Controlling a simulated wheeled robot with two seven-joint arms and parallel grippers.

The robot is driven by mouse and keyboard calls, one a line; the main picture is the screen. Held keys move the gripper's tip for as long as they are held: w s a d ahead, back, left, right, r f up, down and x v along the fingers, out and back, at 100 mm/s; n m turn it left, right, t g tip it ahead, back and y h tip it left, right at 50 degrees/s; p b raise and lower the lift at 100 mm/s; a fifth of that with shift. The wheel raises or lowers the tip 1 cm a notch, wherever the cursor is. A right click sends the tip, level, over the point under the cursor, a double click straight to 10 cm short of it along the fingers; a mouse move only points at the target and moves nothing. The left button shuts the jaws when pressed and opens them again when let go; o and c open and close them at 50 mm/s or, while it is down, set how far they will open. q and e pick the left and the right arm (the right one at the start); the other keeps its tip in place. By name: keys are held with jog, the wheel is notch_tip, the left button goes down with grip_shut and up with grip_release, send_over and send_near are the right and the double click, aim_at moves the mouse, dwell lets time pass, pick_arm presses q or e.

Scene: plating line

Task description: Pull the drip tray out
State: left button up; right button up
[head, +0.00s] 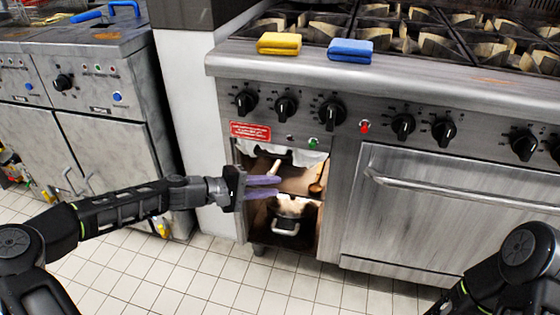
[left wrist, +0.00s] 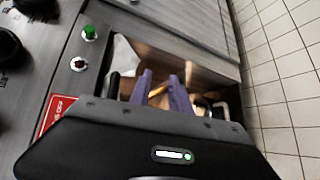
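I cannot make out a drip tray for certain in either view. The stove (head: 345,95) has an open compartment (head: 320,215) at its lower left, under the knob panel. My left gripper (head: 279,187) is in front of this opening, its two purple fingers pointing right with a gap between them. It is open and nothing shows between the fingers. In the left wrist view, the fingers (left wrist: 160,80) stand apart over the opening. My right gripper is not in view; only part of my right arm shows at the lower right.
Inside the compartment are a white cloth (head: 305,157), a wooden-handled utensil (head: 317,184) and a pot (head: 288,211) with a pale handle. Right of it is an oven door (head: 440,220) with a bar handle.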

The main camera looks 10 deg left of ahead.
aim_at(267, 156)
pick_arm(q)
jog(key=w+a+r+t, duration=0.1)
jog(key=a+r+t, duration=0.1)
jog(key=a+r, duration=0.4)
jog(key=shift+w+a+r+n+h+b, duration=0.2)
jog(key=shift+a+n+h+b, duration=0.15)
jog(key=shift+a, duration=0.15)
jog(key=shift+w+d+f, duration=0.2)
jog(key=shift+w+d, duration=0.1)
jog(key=shift+d, duration=0.1)
jog(key=b+x, duration=0.2)
jog(key=x, duration=0.4)
jog(key=shift+w+d, duration=0.3)
jog(key=shift+w, duration=0.05)
grip_shut()
